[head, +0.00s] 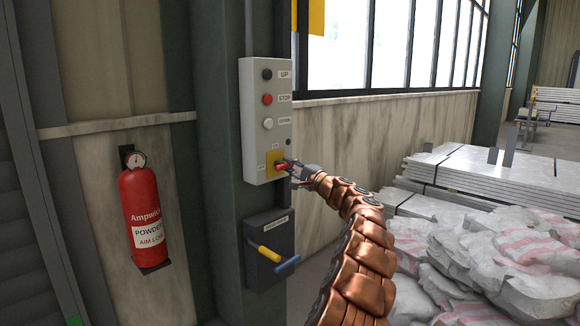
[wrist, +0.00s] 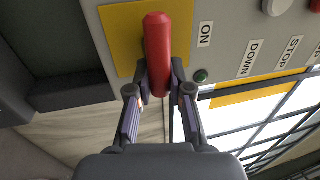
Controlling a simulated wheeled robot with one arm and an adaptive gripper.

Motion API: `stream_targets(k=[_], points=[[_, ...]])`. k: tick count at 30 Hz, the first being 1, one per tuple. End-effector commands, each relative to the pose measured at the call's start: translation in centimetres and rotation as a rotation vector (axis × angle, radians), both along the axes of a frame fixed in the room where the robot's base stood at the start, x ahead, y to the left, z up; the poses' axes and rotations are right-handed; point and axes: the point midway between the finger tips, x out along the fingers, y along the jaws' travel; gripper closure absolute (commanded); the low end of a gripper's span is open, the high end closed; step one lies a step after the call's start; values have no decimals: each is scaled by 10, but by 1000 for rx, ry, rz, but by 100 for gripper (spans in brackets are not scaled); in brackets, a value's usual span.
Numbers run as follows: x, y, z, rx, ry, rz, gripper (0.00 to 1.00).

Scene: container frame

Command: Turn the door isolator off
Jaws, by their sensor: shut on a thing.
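The door isolator is a red handle (head: 281,167) on a yellow plate (head: 270,162) low on the grey control box (head: 249,110). In the wrist view the red handle (wrist: 157,45) runs top to bottom across the yellow plate (wrist: 120,35). The ON label (wrist: 205,35) is to its right there. My gripper (head: 289,168) reaches in from the right. Its two fingers are shut on the handle, one on each side (wrist: 160,72). They hide part of it in the head view.
UP, STOP and DOWN buttons (head: 268,99) sit above the isolator. A dark box (head: 262,236) with a yellow and blue lever (head: 286,266) is below. A fire extinguisher (head: 140,212) hangs at left. Sacks (head: 480,265) and stacked sheets (head: 495,175) fill the right.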

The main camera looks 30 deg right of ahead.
Motion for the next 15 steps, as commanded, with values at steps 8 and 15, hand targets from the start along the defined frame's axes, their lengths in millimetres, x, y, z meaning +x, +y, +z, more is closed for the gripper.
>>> stream_targets(k=[8,15], points=[[1,3,-2,-1,3,6,79],[0,1,-1,-1,2,2,55]])
